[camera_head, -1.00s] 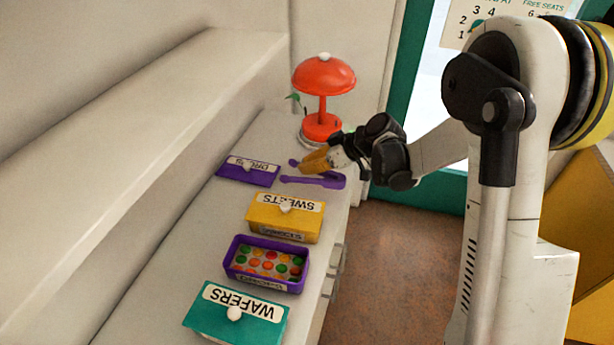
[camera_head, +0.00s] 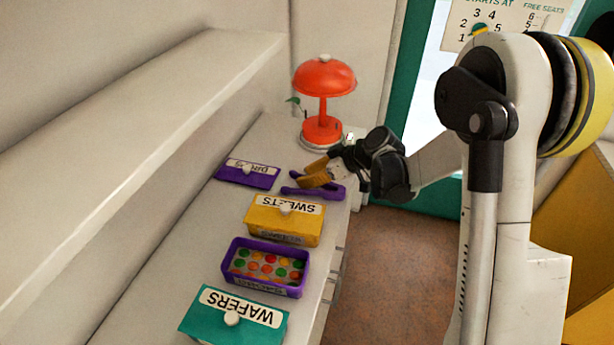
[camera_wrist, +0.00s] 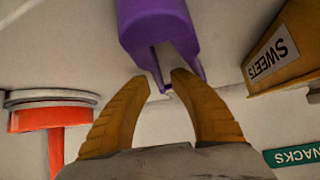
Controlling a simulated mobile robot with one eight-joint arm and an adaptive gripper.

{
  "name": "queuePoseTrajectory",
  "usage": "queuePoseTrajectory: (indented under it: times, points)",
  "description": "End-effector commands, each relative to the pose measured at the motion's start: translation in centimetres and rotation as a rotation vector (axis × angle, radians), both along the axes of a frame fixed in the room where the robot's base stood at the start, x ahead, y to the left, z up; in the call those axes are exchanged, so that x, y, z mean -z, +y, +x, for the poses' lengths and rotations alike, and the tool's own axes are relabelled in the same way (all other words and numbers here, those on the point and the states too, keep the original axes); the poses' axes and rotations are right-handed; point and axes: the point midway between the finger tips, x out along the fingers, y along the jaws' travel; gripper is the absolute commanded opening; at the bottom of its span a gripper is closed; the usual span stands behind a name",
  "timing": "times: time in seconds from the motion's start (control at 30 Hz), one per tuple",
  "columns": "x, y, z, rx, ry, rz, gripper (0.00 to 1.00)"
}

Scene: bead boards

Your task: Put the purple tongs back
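The purple tongs (camera_head: 326,192) lie at the far end of the white counter, behind the yellow SWEETS box. Their two arms point left in the head view. My gripper (camera_head: 312,172), with yellow-orange fingers, is low over them and hides part of them. In the wrist view the tongs (camera_wrist: 158,22) are at the top centre, with their two arms reaching down toward the fingertips. My gripper's fingers (camera_wrist: 158,80) are spread with a gap between them, close to the tongs' arms. I cannot tell whether they touch.
The yellow SWEETS box (camera_head: 270,226), open purple box (camera_head: 228,262) of coloured sweets and teal WAFERS box (camera_head: 205,318) line the counter. A purple labelled lid (camera_head: 240,180) lies behind them. A red lamp (camera_head: 322,78) stands close behind my gripper. A shelf (camera_head: 130,135) overhangs the left.

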Motion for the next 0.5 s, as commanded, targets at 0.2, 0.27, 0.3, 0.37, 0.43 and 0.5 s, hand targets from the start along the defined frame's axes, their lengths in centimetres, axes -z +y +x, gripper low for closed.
queuePoseTrajectory:
  times: [0.2, 0.27, 0.3, 0.37, 0.43, 0.5]
  points:
    - [-2.7, -2.2, -1.2, 0.004, 0.0, 0.0, 0.27]
    - [-3.6, -3.2, -1.8, 0.003, 0.001, -0.001, 0.27]
    - [-4.3, -3.8, -2.1, 0.004, 0.001, -0.001, 0.27]
    - [-5.2, -4.7, -2.6, 0.004, 0.0, 0.0, 0.27]
    - [-6.1, -5.6, -3.2, 0.003, 0.0, 0.0, 0.27]
    - [-6.9, -6.4, -3.7, 0.003, 0.0, 0.0, 0.27]
